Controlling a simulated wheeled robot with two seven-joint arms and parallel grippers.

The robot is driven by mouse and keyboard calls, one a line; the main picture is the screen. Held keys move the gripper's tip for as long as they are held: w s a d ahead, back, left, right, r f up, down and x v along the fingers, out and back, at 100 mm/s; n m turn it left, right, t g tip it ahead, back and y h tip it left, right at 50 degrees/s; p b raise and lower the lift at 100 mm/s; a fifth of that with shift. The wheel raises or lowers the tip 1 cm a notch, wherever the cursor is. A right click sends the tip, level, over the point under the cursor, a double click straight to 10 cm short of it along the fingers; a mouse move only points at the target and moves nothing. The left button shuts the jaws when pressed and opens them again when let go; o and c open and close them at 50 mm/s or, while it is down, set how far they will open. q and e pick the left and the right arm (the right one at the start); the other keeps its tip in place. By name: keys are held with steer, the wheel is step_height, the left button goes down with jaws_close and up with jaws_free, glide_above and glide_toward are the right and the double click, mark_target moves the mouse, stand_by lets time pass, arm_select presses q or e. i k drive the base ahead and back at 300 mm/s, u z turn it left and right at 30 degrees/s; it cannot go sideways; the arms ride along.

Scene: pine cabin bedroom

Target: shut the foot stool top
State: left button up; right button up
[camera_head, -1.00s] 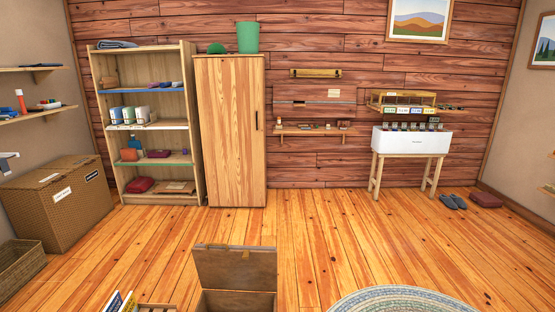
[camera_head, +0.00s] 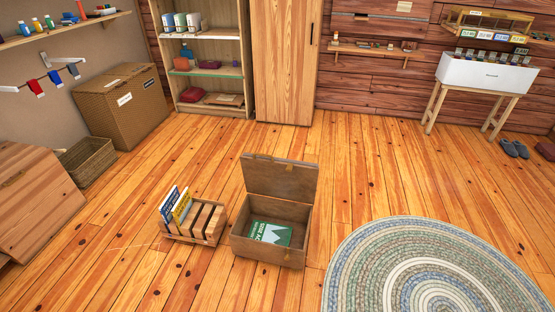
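The foot stool (camera_head: 268,249) is a brown wooden box on the plank floor, near the middle of the head view. Its top (camera_head: 281,179) stands raised, hinged at the far edge, so the box is open. A green book or box with a white mountain shape (camera_head: 271,233) lies inside. Neither of my grippers is in view.
A wooden rack (camera_head: 196,220) with books stands just left of the stool. A round braided rug (camera_head: 432,268) lies to the right. A wicker hamper (camera_head: 121,105), a low basket (camera_head: 88,160) and a wooden cabinet (camera_head: 285,60) stand farther back. Floor around the stool's far side is clear.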

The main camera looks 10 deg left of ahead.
mark_target(265, 175)
steer(key=u, duration=1.85)
steer(key=i, duration=2.55)
steer(key=z, duration=3.45)
